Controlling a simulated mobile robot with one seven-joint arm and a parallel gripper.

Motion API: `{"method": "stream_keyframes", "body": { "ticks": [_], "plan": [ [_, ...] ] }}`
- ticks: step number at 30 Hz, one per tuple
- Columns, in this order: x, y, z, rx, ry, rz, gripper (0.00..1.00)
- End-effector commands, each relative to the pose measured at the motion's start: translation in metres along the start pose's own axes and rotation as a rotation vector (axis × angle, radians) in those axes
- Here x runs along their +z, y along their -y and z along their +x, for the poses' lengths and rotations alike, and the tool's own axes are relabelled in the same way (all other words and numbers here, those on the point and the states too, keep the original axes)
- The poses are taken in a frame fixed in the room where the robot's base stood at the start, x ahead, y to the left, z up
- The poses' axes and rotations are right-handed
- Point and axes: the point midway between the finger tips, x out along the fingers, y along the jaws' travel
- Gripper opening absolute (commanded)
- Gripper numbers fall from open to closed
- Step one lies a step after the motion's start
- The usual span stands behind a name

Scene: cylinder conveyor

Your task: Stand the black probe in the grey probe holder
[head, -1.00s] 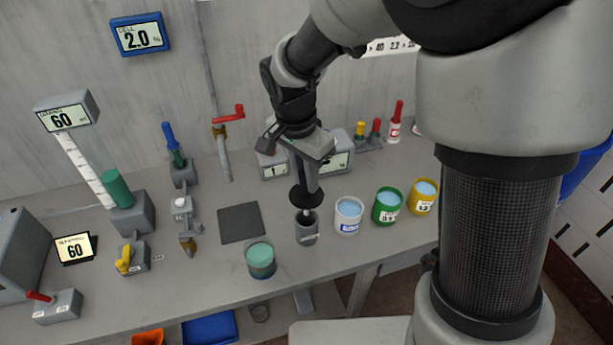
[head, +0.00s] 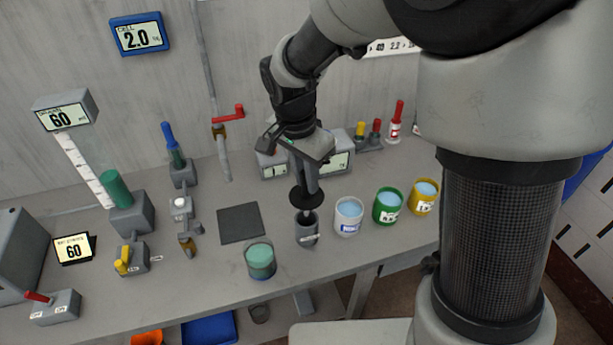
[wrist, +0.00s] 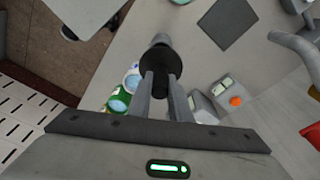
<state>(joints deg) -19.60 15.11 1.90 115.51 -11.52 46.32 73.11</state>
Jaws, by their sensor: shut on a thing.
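The black probe (head: 306,198) is upright in my gripper (head: 305,184), with its wide dark collar just below the fingers. The grey probe holder (head: 306,231) stands on the bench directly under the collar. The probe's thin lower end shows at the holder's mouth; how deep it goes is hidden. In the wrist view the fingers of my gripper (wrist: 162,95) are shut on the probe (wrist: 160,66), and its round collar hides part of the grey holder (wrist: 161,40) beyond it.
White (head: 348,217), green (head: 387,208) and yellow (head: 424,198) cups of blue liquid stand right of the holder. A glass beaker of green liquid (head: 260,263) is at its front left. A dark square pad (head: 240,223) lies flat to the left.

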Motion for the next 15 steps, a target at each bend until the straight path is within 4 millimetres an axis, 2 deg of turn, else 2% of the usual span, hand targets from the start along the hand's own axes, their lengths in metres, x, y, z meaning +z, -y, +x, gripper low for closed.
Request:
{"method": "stream_keyframes", "body": {
  "ticks": [15],
  "plan": [
    [0.004,0.0,0.025,0.001,0.0,0.0,0.0]
  ]
}}
